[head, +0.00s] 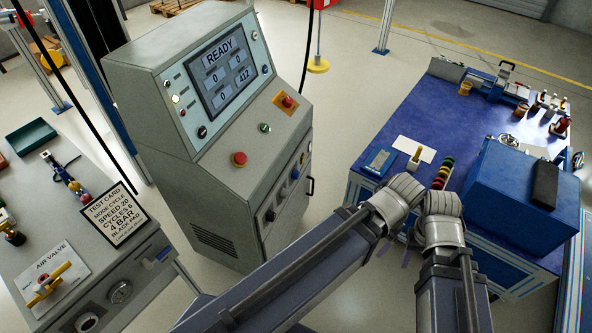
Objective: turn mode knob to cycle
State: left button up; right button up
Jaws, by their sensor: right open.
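The grey control cabinet (190,170) stands left of centre. Its screen (224,70) reads READY, with 0, 0, 0 and 412. A black knob (202,131) sits below the screen's left side. More black knobs (271,215) are on the lower front face. Labels are too small to read, so I cannot tell which is the mode knob or its setting. My right gripper (396,252) is mostly hidden by arm links; only what look like thin fingertips show, apart from the cabinet and right of it. My left gripper is not in view.
Red mushroom buttons (239,159) stick up from the cabinet's sloped top. The blue workbench (410,110) at right holds tools and a blue box (520,185). Open floor lies between.

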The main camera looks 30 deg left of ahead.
aim_at(271, 216)
jog(key=u, duration=1.35)
jog(key=k+l+z, duration=0.1)
jog(key=l, duration=0.2)
jog(key=k+l, duration=0.1)
jog(key=l, duration=0.25)
jog(key=k+l+z, duration=0.15)
jog(key=l, duration=0.15)
jog(key=i, duration=0.05)
